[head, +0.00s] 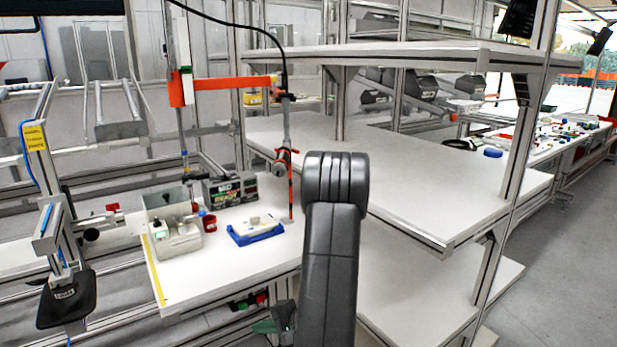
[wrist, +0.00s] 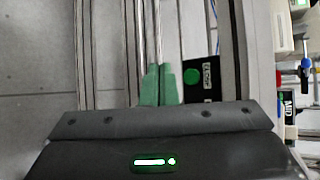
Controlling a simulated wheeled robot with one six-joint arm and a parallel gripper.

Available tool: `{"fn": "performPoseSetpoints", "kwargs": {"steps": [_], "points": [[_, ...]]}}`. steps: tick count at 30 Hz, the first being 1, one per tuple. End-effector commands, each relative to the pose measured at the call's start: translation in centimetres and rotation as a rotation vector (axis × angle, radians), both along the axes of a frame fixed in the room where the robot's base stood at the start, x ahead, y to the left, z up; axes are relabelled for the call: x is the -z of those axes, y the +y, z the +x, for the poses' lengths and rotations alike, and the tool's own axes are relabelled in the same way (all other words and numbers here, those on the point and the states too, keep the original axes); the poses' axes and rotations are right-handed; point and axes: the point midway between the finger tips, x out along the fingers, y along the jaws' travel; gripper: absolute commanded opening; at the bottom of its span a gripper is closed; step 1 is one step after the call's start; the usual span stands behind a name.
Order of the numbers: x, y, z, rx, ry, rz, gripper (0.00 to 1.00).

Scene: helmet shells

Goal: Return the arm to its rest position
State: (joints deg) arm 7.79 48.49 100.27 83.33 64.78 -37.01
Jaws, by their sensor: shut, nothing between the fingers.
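My gripper shows in the wrist view, its two green fingers (wrist: 158,85) together and nothing between them. In the head view the green fingertips (head: 264,327) show low in the picture, below the front edge of the workbench. My dark grey arm rises in front of the bench at the centre bottom and hides part of the bench and the shelf. The gripper is apart from the things on the bench top.
A wide white shelf rack (head: 410,190) stands right. A black panel with a green button (wrist: 191,76) lies beside the fingers.

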Motion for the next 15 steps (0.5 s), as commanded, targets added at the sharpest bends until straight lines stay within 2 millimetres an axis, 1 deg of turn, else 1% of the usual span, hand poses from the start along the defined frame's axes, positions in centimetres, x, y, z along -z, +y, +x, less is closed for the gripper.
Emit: {"fn": "performPoseSetpoints", "kwargs": {"steps": [1, 6, 10, 15], "points": [[0.5, -0.5, -0.6, 0.002, 0.0, 0.0, 0.0], [0.3, -1.5, -2.1, 0.001, -0.001, 0.0, 0.0], [0.2, -1.8, -2.6, 0.0, -0.001, 0.0, 0.0], [0.2, -1.8, -2.7, -0.001, -0.001, 0.0, 0.0]]}}
